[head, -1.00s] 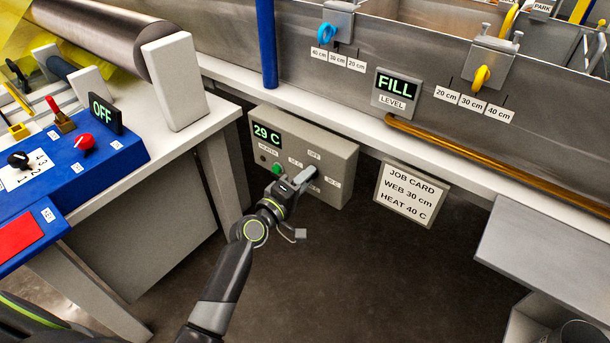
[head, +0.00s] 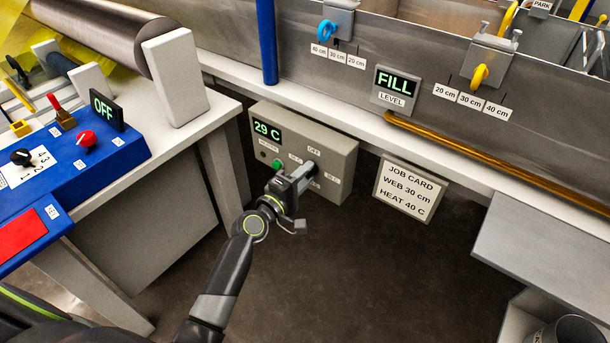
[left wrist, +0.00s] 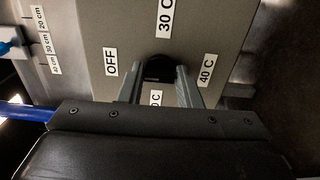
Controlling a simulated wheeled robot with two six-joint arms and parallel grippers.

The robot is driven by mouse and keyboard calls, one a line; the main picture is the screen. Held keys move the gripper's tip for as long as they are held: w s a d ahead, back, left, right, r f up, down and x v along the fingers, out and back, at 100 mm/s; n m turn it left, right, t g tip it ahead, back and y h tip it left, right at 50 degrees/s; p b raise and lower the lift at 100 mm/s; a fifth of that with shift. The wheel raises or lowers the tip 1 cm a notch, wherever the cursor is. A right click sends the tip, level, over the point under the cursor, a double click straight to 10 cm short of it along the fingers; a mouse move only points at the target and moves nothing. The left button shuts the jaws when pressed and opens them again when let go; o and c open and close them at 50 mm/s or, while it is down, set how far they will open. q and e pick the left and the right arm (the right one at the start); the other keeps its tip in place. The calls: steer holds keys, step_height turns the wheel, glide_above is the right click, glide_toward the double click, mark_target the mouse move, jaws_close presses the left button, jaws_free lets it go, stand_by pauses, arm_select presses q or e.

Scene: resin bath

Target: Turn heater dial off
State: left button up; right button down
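The grey heater box (head: 335,195) hangs below the tank's edge, with a green 29 C readout (head: 267,132) and a green lamp (head: 276,164). Its dark dial (left wrist: 158,68) shows in the left wrist view, ringed by labels including OFF (left wrist: 111,61), 30 C (left wrist: 166,18) and 40 C (left wrist: 208,70). My left gripper (head: 307,173) is at the dial and mostly hides it in the head view. In the left wrist view its fingers (left wrist: 159,75) stand apart, one on each side of the dial. Whether they press on it is unclear. The dial's pointer is hidden. My right gripper is out of view.
A blue control panel (head: 110,162) on a bench stands at the left. A job card (head: 410,187) reading WEB 30 cm, HEAT 40 C hangs right of the box. A grey metal shelf (head: 545,245) is at the right. The floor between is clear.

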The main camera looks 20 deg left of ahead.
arm_select(q)
steer(key=o, duration=0.4)
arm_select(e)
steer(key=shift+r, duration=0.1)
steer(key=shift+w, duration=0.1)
arm_select(q)
steer(key=shift+b+v, duration=0.75)
steer(key=shift+v, duration=8)
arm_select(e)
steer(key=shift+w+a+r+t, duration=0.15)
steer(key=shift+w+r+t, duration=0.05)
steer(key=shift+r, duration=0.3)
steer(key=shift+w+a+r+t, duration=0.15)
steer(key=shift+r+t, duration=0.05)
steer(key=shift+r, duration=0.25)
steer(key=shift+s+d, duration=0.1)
